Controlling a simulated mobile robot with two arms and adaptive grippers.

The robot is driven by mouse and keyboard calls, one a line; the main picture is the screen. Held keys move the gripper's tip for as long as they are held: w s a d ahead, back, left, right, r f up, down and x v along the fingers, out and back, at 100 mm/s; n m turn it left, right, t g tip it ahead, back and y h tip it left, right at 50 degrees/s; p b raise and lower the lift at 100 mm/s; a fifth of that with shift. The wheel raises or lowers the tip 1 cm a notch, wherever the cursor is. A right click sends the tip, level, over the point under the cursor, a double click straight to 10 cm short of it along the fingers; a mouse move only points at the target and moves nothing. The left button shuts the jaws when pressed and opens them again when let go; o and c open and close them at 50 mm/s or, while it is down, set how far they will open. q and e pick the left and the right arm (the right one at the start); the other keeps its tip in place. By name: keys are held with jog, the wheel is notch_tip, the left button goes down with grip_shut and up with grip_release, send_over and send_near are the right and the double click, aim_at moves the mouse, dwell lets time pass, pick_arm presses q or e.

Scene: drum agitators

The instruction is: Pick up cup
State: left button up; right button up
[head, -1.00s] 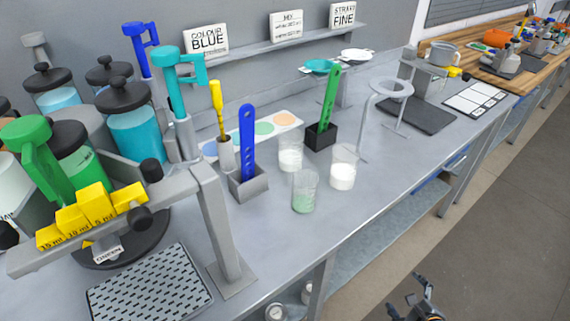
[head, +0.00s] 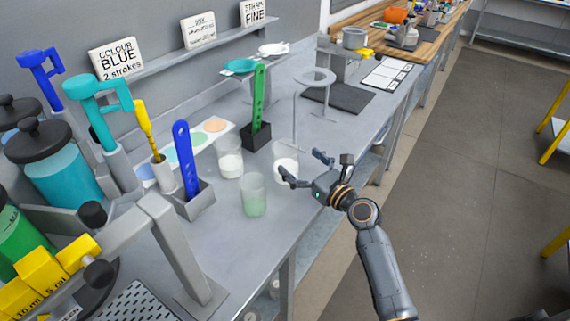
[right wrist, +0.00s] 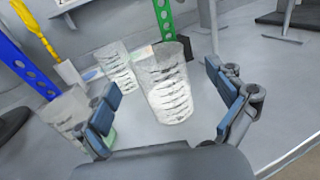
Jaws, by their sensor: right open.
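Three clear cups stand on the grey bench. One cup with white contents (head: 285,163) is closest to my right gripper (head: 303,170). A second cup with white contents (head: 229,163) stands to its left, and a cup with pale green contents (head: 254,196) stands in front. My right gripper is open and empty, its fingers pointing at the nearest white cup. In the right wrist view that cup (right wrist: 167,84) stands upright ahead, between and beyond the open fingers (right wrist: 165,108). The other cups show at its left, one partly behind the left finger. My left gripper is not in view.
A blue slotted paddle (head: 185,158) and a green one (head: 258,97) stand in holders behind the cups. A ring stand (head: 318,76) stands right of the green paddle. A dispenser post (head: 170,240) is at front left. Bare bench lies around the cups.

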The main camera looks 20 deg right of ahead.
aim_at(286, 145)
jog(key=shift+w+a, duration=0.15)
jog(key=shift+w, duration=0.2)
jog(key=x, duration=0.4)
jog(key=shift+a, duration=0.2)
jog(key=shift+w+a, duration=0.1)
jog(key=shift+w, duration=0.3)
jog(key=shift+s, duration=0.1)
jog(key=shift+c, duration=0.6)
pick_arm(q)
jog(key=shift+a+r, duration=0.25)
pick_arm(e)
jog(key=c, duration=1.7)
pick_arm(q)
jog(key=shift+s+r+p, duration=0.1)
jog(key=shift+p, duration=0.25)
pick_arm(e)
jog(key=shift+r, duration=0.2)
jog(key=shift+r, duration=0.85)
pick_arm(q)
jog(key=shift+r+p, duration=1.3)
pick_arm(e)
jog(key=shift+s+a+r, duration=0.25)
jog(key=shift+s+r, duration=1.55)
jog(key=shift+s, duration=0.5)
jog(key=shift+s+a+r, duration=0.3)
jog(key=shift+s+r, duration=1.5)
jog(key=shift+s, duration=0.45)
jog(key=shift+s+a+r, duration=0.25)
jog(key=shift+s+r, duration=1.6)
jog(key=shift+s, duration=0.45)
